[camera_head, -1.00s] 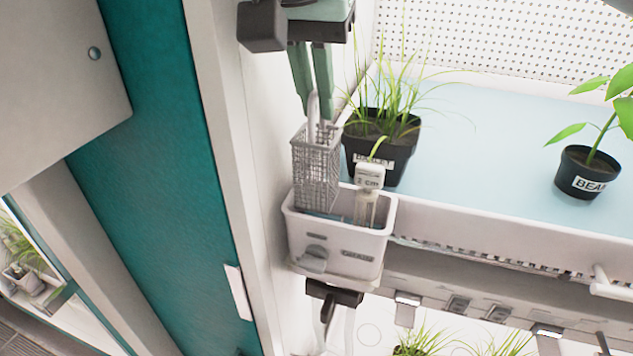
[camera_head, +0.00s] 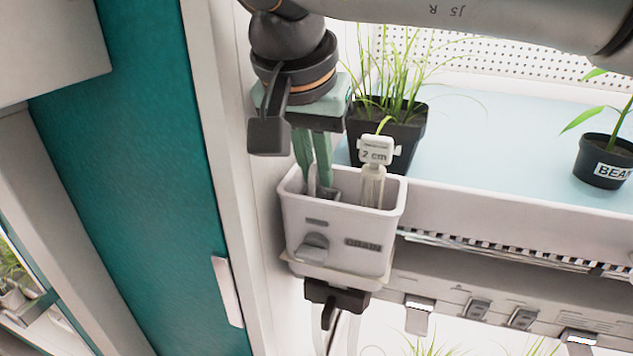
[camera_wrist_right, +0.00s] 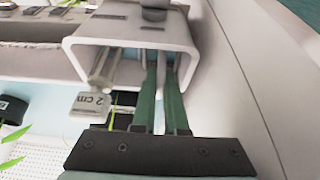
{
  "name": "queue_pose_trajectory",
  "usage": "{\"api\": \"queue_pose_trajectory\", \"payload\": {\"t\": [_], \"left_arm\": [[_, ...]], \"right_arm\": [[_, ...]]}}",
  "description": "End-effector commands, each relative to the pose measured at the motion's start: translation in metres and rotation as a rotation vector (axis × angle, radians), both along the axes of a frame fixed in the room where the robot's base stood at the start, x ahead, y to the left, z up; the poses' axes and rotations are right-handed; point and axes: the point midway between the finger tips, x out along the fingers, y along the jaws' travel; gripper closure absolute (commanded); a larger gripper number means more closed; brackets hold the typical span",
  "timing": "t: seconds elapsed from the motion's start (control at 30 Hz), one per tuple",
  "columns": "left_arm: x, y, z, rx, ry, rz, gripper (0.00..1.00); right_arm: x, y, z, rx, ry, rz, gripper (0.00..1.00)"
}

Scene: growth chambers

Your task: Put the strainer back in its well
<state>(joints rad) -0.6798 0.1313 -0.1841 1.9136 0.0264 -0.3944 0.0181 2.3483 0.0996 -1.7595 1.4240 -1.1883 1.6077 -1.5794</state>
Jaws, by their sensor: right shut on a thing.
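The well is a white box (camera_head: 340,228) marked DRAIN, fixed at the left end of the shelf; it also shows in the right wrist view (camera_wrist_right: 132,28). The wire strainer (camera_head: 328,192) is down inside the left part of the well, and only a bit of its top shows above the rim. My right gripper (camera_head: 319,190) reaches into the well from above, its green fingers shut on the strainer's handle. In the right wrist view the fingers (camera_wrist_right: 160,85) go into the well's opening. Whether the strainer touches the bottom is hidden. My left gripper is not in view.
A clear gauge with a 2 cm tag (camera_head: 375,152) stands in the right part of the well, close to the fingers. A potted grass (camera_head: 400,135) is just behind. A bean pot (camera_head: 604,162) stands farther right. A white frame post (camera_head: 225,150) is close on the left.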

Motion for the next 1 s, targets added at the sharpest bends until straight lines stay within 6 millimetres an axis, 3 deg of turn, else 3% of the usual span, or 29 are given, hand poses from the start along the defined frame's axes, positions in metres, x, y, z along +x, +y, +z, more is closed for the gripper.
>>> {"api": "queue_pose_trajectory", "payload": {"t": [0.37,0.4,0.63,1.0], "left_arm": [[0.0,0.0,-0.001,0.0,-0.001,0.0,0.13],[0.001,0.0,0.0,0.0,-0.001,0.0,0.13],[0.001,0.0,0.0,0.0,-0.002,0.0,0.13],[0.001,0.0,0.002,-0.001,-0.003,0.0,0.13]], "right_arm": [[0.0,0.0,-0.003,0.0,0.0,0.0,1.0],[0.0,0.0,-0.002,0.0,-0.001,0.0,0.85],[0.0,0.0,-0.002,0.0,-0.001,0.0,0.6],[-0.002,0.001,0.007,0.002,-0.003,0.0,0.6]]}}
